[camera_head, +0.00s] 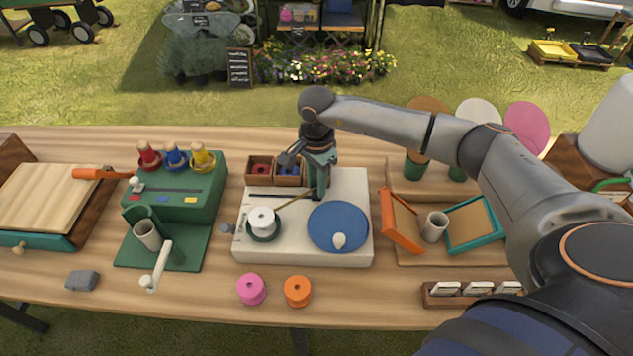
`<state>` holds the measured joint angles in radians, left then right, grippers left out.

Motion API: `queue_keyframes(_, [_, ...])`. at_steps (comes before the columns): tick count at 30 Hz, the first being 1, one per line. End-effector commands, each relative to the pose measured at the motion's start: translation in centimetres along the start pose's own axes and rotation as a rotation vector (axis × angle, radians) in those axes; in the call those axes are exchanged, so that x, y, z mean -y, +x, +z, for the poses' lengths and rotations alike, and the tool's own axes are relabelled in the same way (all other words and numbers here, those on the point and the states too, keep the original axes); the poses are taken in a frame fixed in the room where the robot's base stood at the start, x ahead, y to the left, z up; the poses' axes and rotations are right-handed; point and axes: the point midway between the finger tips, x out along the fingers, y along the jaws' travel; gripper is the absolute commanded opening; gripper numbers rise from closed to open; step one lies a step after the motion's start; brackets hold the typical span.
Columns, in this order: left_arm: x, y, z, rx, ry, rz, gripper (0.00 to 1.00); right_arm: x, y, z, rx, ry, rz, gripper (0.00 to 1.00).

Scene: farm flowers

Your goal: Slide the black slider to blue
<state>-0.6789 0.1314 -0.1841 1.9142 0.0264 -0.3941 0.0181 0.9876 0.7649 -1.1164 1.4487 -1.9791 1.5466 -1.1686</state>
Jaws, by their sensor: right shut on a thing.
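A cream-coloured box (300,254) stands in the middle of the table. It has a dark slot (272,193) along its back part. My right gripper (317,190) points down at the right end of this slot. It is shut on the black slider (316,197), which is mostly hidden by the fingers. My arm partly covers the blue one. My left gripper is not in view.
A white spool (262,220) and a blue disc (338,226) sit on the cream box. A green machine (180,205) with coloured spools stands to the left. Pink (251,289) and orange (297,291) spools lie in front. Orange and teal frames (400,222) stand to the right.

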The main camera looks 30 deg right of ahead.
Motion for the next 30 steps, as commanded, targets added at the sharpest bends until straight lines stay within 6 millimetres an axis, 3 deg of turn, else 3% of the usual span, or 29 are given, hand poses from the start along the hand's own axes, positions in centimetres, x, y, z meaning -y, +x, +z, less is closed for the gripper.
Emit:
queue_keyframes(4, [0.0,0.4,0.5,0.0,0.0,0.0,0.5,0.7,0.1,0.6,0.002,-0.001,-0.004,0.0])
queue_keyframes(14, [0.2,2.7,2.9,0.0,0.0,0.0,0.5,4.7,0.1,4.6,0.002,0.0,-0.006,0.0])
queue_keyframes(25, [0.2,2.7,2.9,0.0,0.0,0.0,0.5,5.0,-0.1,4.9,0.0,0.001,-0.003,0.0])
queue_keyframes(26, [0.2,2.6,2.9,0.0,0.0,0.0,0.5,5.0,-0.2,4.9,0.0,0.001,-0.003,0.29])
queue_keyframes(30, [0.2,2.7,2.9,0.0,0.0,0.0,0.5,5.0,-0.1,4.9,0.0,0.001,-0.002,0.4])
